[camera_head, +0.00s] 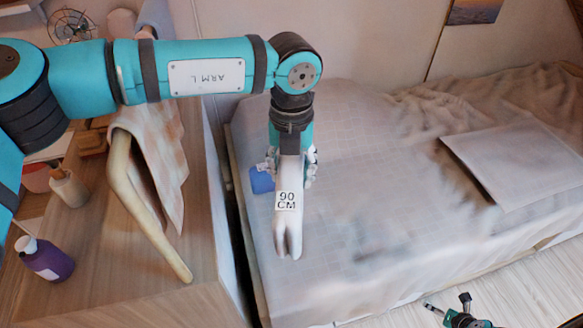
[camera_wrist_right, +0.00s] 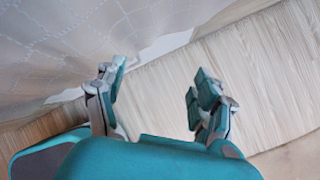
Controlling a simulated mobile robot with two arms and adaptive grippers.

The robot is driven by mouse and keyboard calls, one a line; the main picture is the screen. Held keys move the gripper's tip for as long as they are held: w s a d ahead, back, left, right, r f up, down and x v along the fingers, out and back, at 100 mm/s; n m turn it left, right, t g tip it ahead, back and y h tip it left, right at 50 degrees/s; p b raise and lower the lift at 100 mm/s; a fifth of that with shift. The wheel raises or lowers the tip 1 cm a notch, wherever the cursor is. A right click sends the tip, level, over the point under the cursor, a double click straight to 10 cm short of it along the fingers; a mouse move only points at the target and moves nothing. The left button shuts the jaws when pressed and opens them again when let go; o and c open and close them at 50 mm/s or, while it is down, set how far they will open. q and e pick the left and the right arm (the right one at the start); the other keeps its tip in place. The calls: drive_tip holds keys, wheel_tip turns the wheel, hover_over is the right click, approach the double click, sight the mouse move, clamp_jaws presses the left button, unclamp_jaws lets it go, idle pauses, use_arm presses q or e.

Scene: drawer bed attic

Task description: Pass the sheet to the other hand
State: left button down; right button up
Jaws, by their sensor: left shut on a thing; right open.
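The white sheet (camera_head: 288,235) hangs as a narrow folded bundle with a "90 CM" label on its front. My left gripper (camera_head: 292,168) is shut on its upper end and holds it in front of the bed's left part. My right gripper (camera_head: 449,306) is at the bottom right of the head view, apart from the sheet, low near the floor and bed edge. In the right wrist view its two fingers (camera_wrist_right: 160,88) stand wide apart with nothing between them. The sheet does not show in the right wrist view.
The bed (camera_head: 400,190) has a grey crumpled cover and a flat grey pillow (camera_head: 520,160). A small blue object (camera_head: 261,180) shows beside my left gripper. A wooden surface (camera_head: 130,270) at left holds a purple bottle (camera_head: 47,260) and a curved wooden piece (camera_head: 140,205).

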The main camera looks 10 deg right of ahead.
drive_tip(key=s+a+f+m+g, duration=0.1)
drive_tip(key=s+a+f+m, duration=0.4)
drive_tip(key=a+m, duration=0.3)
drive_tip(key=s+a+f+m+g+y, duration=0.1)
drive_tip(key=s+a+f+m+g, duration=0.1)
drive_tip(key=s+a+f+m, duration=0.3)
drive_tip(key=s+a+f+m+g, duration=0.2)
drive_tip(key=s+a+f+m, duration=0.2)
drive_tip(key=a+m, duration=0.9)
drive_tip(key=s, duration=0.3)
drive_tip(key=shift+s+a+f, duration=0.15)
drive_tip(key=shift+s+f, duration=0.05)
drive_tip(key=shift+f, duration=0.2)
